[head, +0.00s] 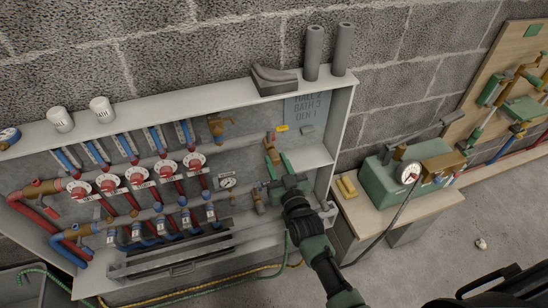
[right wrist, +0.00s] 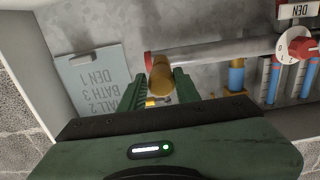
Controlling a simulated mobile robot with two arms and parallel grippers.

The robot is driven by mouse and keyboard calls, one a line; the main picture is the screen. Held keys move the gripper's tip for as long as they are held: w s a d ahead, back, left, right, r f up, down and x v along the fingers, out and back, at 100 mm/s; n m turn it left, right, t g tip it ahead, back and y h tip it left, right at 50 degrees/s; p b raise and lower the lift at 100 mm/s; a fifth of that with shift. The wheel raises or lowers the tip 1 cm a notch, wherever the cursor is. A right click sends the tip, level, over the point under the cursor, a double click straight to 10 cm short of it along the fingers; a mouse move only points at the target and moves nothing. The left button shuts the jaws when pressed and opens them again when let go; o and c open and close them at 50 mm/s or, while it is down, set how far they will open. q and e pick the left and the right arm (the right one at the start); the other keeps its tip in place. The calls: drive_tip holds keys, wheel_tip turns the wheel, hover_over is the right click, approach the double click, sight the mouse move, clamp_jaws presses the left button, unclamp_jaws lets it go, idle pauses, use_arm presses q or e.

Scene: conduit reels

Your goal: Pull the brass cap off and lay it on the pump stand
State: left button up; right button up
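The brass cap (right wrist: 160,76) is a short brass cylinder at the red-ringed end of the upper manifold pipe in the right wrist view. My right gripper (right wrist: 159,88) has its two green fingers on either side of it, very near its sides; I cannot tell whether they touch it. In the head view my right gripper (head: 273,164) reaches into the right part of the open cabinet, partly hiding the brass fitting there. The pump stand (head: 415,203) is a wood-topped table right of the cabinet. My left gripper is not in view.
The cabinet's right wall (head: 343,125) is close to my right gripper. Red-handled valves (head: 137,175) line the manifold to the left.

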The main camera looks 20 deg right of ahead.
sight(277, 163)
clamp_jaws()
drive_tip(key=shift+a, duration=0.1)
drive_tip(key=shift+s+p, duration=0.5)
drive_tip(key=shift+s, duration=0.25)
drive_tip(key=shift+s+p, duration=1.1)
drive_tip(key=shift+s, duration=1.15)
drive_tip(key=s+d+r, duration=0.2)
drive_tip(key=s+r, duration=1.5)
drive_tip(key=r, duration=0.1)
drive_tip(key=shift+s+h, duration=0.2)
drive_tip(key=shift+h, duration=0.1)
